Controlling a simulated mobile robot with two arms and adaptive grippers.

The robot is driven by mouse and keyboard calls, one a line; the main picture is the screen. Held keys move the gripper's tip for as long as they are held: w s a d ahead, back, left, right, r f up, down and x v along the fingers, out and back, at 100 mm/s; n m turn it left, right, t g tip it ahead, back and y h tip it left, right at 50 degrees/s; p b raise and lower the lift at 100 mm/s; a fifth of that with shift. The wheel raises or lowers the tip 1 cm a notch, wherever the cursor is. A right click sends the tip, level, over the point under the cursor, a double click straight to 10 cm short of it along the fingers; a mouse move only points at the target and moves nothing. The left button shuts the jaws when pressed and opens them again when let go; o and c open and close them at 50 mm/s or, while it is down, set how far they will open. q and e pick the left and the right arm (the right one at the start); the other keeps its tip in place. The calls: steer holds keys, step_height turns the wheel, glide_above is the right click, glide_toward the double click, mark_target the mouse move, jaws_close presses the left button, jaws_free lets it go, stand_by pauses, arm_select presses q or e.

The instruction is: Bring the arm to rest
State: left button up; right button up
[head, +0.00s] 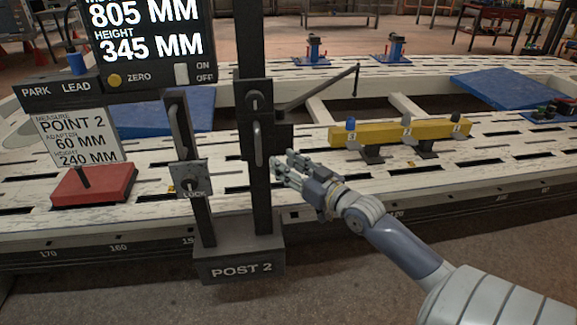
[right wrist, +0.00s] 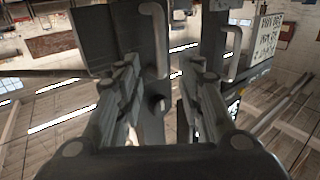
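The dark post marked POST 2 (head: 240,262) stands at the front edge of the bench. A thin dark measuring arm (head: 320,90) reaches from its carriage (head: 258,130) to the upper right over the frame opening. The carriage has an upright grey handle (head: 257,145), probably the handle (right wrist: 156,40) in the right wrist view. A LOCK plate (head: 188,178) sits on the shorter upright at left. My right gripper (head: 284,172) is just right of the post, below the carriage, fingers apart. In the right wrist view the fingers (right wrist: 165,88) show nothing clearly between them. My left gripper is out of view.
A display panel (head: 150,40) reads 805 MM and 345 MM, above PARK and LEAD labels. A red block (head: 95,186) and a POINT 2 card (head: 80,140) are at left. A yellow bar (head: 385,133) with several adapters stands right of my gripper. Blue mats (head: 510,88) lie behind.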

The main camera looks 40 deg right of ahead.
steer(key=shift+s, duration=0.25)
stand_by(0.4)
